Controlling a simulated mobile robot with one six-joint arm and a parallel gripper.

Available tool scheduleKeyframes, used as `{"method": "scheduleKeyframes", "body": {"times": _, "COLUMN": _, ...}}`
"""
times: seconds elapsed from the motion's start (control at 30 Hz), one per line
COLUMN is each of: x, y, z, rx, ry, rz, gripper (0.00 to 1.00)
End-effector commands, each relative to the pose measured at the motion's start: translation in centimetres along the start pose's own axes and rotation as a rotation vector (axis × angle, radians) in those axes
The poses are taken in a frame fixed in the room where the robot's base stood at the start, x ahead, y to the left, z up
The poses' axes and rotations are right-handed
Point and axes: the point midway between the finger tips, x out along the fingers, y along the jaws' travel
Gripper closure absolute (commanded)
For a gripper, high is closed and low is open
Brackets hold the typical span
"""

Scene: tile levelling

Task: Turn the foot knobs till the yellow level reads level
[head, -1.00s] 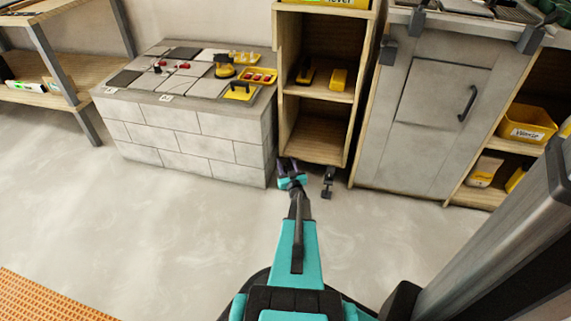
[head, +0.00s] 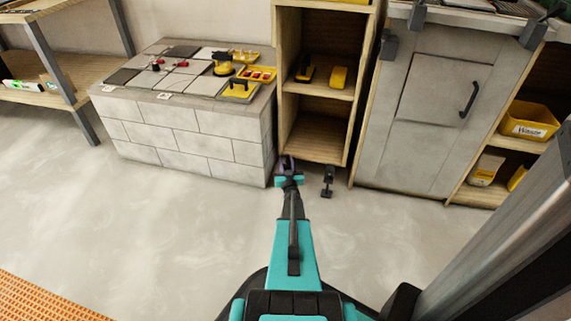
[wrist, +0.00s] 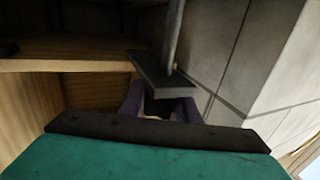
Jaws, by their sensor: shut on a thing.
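The shelf unit (head: 282,75) is an open wooden cabinet standing between the block counter and a grey door. A sliver of yellow (head: 345,2), likely the level, shows on its top at the picture edge; its bubble cannot be read. A black foot with a knob (head: 328,181) stands at the unit's front right corner, free of me. My gripper (head: 287,165) is low at the front left corner. In the wrist view its purple fingers (wrist: 160,108) are shut around the left foot's knob, under a black bracket (wrist: 163,84) with a rod. The knob is mostly hidden.
The block counter (head: 190,145) with tiles and yellow tools stands close to the left of my gripper. The grey door (head: 430,110) and a shelf with a yellow bin (head: 528,121) are at right. The floor in front is clear.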

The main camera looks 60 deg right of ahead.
Motion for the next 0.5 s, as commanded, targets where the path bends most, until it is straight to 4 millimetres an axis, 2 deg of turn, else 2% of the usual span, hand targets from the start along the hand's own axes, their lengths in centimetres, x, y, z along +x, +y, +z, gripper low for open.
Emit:
{"method": "scheduleKeyframes", "body": {"times": 0.37, "x": 0.01, "y": 0.16, "z": 0.01, "rx": 0.000, "ry": -0.002, "rz": 0.012, "gripper": 0.94}}
{"method": "scheduleKeyframes", "body": {"times": 0.4, "x": 0.00, "y": 0.17, "z": 0.01, "rx": 0.000, "ry": -0.002, "rz": 0.012, "gripper": 0.68}}
{"method": "scheduleKeyframes", "body": {"times": 0.5, "x": 0.01, "y": 0.16, "z": 0.01, "rx": 0.000, "ry": -0.002, "rz": 0.012, "gripper": 0.53}}
